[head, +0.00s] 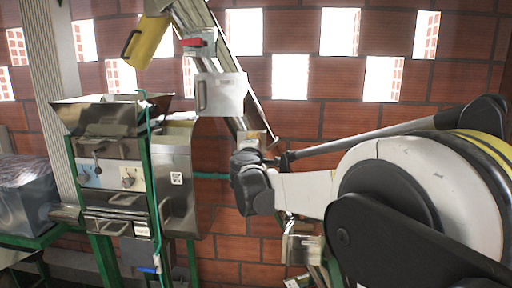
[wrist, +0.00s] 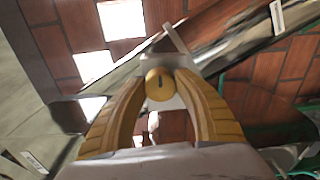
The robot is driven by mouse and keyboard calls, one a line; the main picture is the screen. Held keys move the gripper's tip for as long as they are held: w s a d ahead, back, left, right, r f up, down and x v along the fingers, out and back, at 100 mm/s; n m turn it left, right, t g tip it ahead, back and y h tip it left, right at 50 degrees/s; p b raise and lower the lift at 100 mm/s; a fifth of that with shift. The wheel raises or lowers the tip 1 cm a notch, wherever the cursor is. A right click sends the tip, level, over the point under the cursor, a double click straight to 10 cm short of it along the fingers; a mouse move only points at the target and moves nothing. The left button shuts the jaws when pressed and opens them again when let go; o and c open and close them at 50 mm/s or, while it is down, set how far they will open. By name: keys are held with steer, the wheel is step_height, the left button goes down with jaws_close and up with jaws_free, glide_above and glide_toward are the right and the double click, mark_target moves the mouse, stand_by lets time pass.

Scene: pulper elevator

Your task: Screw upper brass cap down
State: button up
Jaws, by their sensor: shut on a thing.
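A pale metal part shows directly behind the cap. The cap and fingertips cannot be made out clearly there.
A steel pulper (head: 110,150) on a green frame stands at the left. A yellow scoop-like part (head: 148,40) hangs at the chute's upper end. A metal box (head: 220,93) sits on the chute above my wrist. A brick wall (head: 330,90) with bright openings stands behind.

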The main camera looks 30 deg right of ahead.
steer(key=m+b, duration=0.1)
steer(key=m, duration=0.5)
steer(key=shift+c, duration=0.2)
steer(key=m+b, duration=0.1)
steer(key=m, duration=0.5)
steer(key=shift+f+m, duration=0.1)
steer(key=shift+m, duration=0.2)
steer(key=m+b, duration=0.1)
steer(key=m, duration=0.5)
steer(key=shift+m, duration=0.3)
steer(key=m, duration=0.5)
steer(key=shift+a+m+b, duration=0.1)
steer(key=shift+m+b, duration=0.2)
steer(key=shift+m, duration=0.1)
steer(key=o, duration=1.2)
steer(key=shift+w, duration=0.1)
